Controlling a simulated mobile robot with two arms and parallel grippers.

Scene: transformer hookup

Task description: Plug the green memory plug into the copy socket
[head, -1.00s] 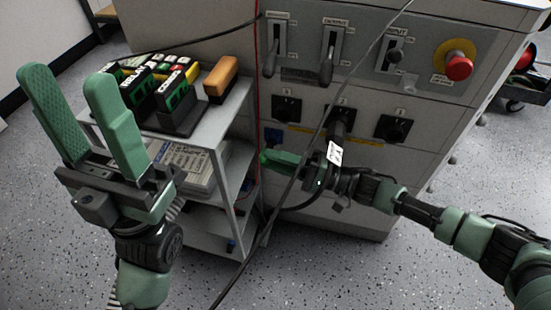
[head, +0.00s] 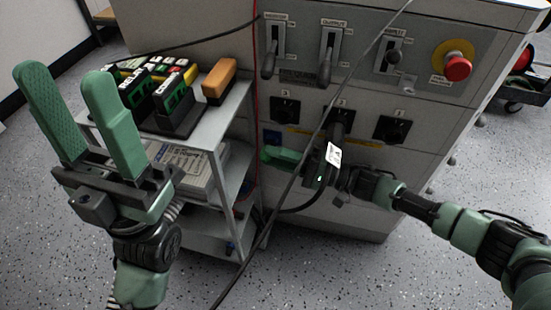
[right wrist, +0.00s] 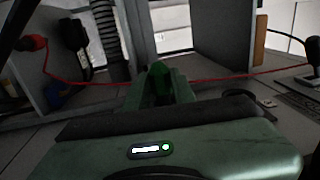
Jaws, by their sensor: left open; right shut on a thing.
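My right gripper (head: 275,154) reaches in from the right, low in front of the cabinet, its fingers pointing left. In the right wrist view its fingers (right wrist: 160,88) are closed on a small dark green piece (right wrist: 158,70), which appears to be the green memory plug. In the head view the piece cannot be told apart from the green fingers. My left gripper (head: 62,92) is open and empty at the left, before the shelf cart.
The grey cart (head: 226,128) holds black modules (head: 178,105) and an orange block (head: 219,80). The cabinet carries switches, black sockets (head: 393,129) and a red stop button (head: 458,68). A thin cable crosses in front.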

